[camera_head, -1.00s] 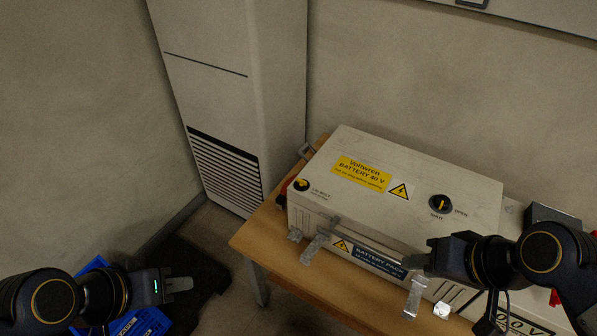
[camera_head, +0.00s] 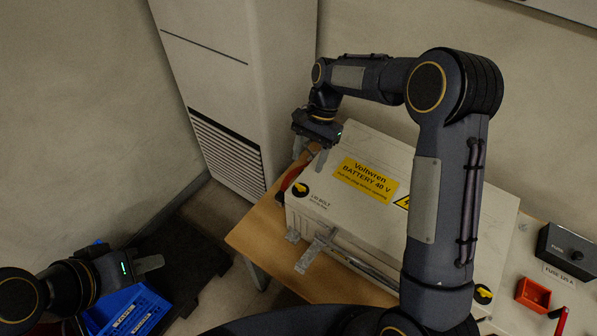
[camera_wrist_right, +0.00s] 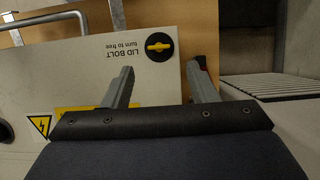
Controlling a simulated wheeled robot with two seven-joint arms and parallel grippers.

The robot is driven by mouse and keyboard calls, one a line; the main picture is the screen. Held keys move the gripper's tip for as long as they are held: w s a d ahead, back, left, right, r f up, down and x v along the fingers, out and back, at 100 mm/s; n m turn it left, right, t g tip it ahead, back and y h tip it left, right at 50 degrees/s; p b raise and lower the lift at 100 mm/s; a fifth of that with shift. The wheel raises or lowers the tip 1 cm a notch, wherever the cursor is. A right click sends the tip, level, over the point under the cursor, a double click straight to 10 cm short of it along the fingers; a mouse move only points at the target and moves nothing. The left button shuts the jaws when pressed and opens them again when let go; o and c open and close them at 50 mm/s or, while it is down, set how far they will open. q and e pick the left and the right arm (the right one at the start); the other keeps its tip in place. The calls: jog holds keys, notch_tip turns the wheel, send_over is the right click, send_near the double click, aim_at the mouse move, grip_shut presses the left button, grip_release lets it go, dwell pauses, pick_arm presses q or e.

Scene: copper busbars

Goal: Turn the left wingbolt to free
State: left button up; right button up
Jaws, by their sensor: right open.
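The left wingbolt (camera_head: 300,189) is a black disc with a yellow wing at the left corner of the battery lid (camera_head: 345,205). In the right wrist view the wingbolt (camera_wrist_right: 160,46) lies between and beyond the fingertips, its yellow wing level across the picture. Beside it is upside-down "LID BOLT turn to free" lettering. My right gripper (camera_head: 308,160) is open and empty, pointing down above the lid's left end; its two fingers also show in the wrist view (camera_wrist_right: 160,68). My left gripper (camera_head: 150,264) is off the table's left side, seen edge-on.
Another black-and-yellow bolt (camera_head: 483,293) shows at the lid's front right. A metal handle (camera_head: 362,260) runs along the battery's front. A red bin (camera_head: 533,293) and dark fuse box (camera_head: 566,249) stand right. Blue crates (camera_head: 130,312) are on the floor. My right arm hides much of the lid.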

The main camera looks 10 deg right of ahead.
aim_at(301, 185)
jog(key=x, duration=0.7)
jog(key=shift+s, duration=0.1)
jog(key=shift+c, duration=0.4)
jog(key=c, duration=0.9)
